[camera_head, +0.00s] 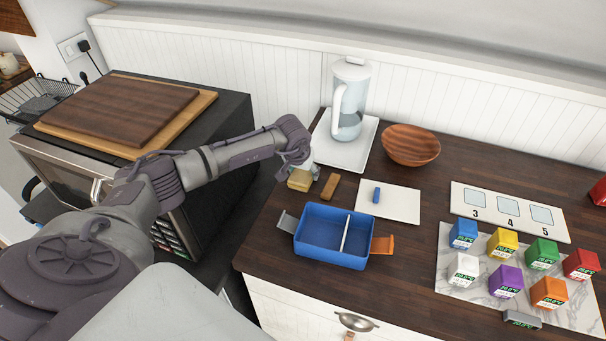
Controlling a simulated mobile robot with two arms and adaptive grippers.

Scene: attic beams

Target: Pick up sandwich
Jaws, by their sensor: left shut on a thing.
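A pale yellow sandwich (300,180) is at the left part of the dark wooden counter, behind the blue lunch box. My left gripper (303,167) reaches down over it from the left and is shut on it. The gripper's fingers are mostly hidden by the arm's wrist. I cannot tell whether the sandwich still touches the counter. My right gripper is not in view.
An open blue lunch box (325,262) with a divider stands in front. A brown bar (330,186) lies beside the sandwich. A white board (402,203), a pitcher (350,100) and a wooden bowl (411,145) are nearby. Several coloured boxes stand on a marble slab (455,289) at right.

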